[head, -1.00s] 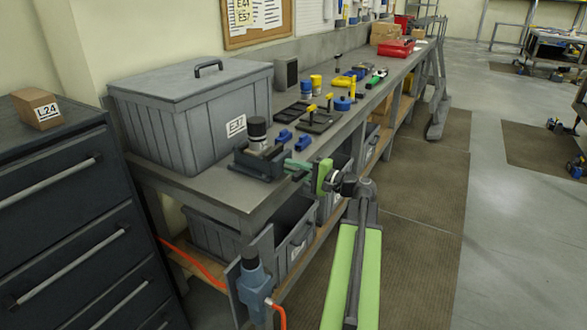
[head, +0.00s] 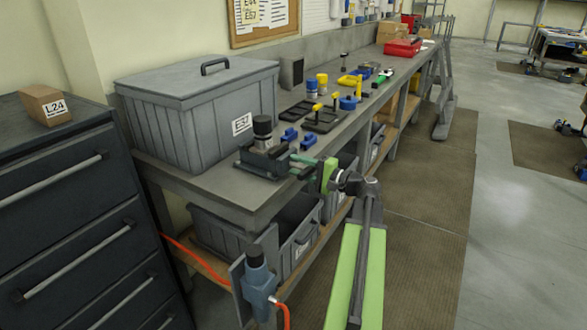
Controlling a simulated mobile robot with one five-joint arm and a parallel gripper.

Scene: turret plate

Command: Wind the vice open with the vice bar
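The dark vice (head: 264,165) sits at the near edge of the workbench, with a dark-topped, light-sided cylinder (head: 263,130) standing at its jaws. My gripper (head: 301,165) is at the right-hand end of the vice, its green fingers close to that end. The vice bar cannot be made out; the fingers and the small scale hide it. I cannot tell whether the fingers are shut on anything or touching the vice.
A lidded grey crate (head: 198,122) stands left of the vice. Blue blocks (head: 289,135) and a dark tray (head: 318,119) lie behind it. A dark drawer cabinet (head: 65,205) is at left. A blue fitting with an orange hose (head: 260,280) is in front.

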